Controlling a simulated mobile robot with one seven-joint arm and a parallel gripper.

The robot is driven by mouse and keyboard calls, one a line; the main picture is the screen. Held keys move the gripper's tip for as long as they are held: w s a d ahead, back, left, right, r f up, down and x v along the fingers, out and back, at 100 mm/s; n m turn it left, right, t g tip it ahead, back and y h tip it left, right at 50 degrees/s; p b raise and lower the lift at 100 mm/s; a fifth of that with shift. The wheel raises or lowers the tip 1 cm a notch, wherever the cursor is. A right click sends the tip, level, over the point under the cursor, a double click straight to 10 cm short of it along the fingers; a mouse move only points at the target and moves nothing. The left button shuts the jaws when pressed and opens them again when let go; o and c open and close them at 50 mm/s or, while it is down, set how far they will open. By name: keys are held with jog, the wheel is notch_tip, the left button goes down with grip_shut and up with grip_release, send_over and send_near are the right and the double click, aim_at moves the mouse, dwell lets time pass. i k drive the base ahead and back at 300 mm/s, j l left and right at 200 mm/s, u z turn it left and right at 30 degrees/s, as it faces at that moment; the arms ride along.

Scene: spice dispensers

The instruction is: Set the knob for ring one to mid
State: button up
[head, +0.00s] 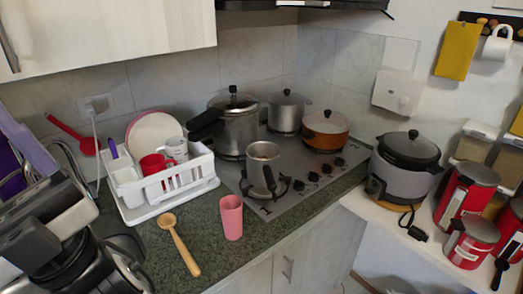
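The stove's cooktop (252,207) is a grey plate set in the dark counter. Several small black control knobs, such as this knob (313,176), stand in a row along its right front edge. Their markings and settings are too small to read, so I cannot tell which knob belongs to ring one. A steel pot with a black handle (263,160) stands close to the near end of the row. Dark and grey parts of my arm and gripper (48,222) show at the lower left, well away from the knobs. I cannot make out the fingertips clearly.
A pressure cooker (238,130), a lidded steel pot (286,112) and an orange-brown pot (325,131) stand on the cooktop. A white dish rack (178,190), wooden spoon (178,243) and pink cup (231,216) are on the counter. A rice cooker (401,172) stands right.

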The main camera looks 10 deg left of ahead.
aim_at(299, 185)
jog(key=i+l+z, duration=0.1)
jog(key=i+z, duration=0.5)
jog(key=i+j, duration=0.35)
jog(key=i, duration=0.15)
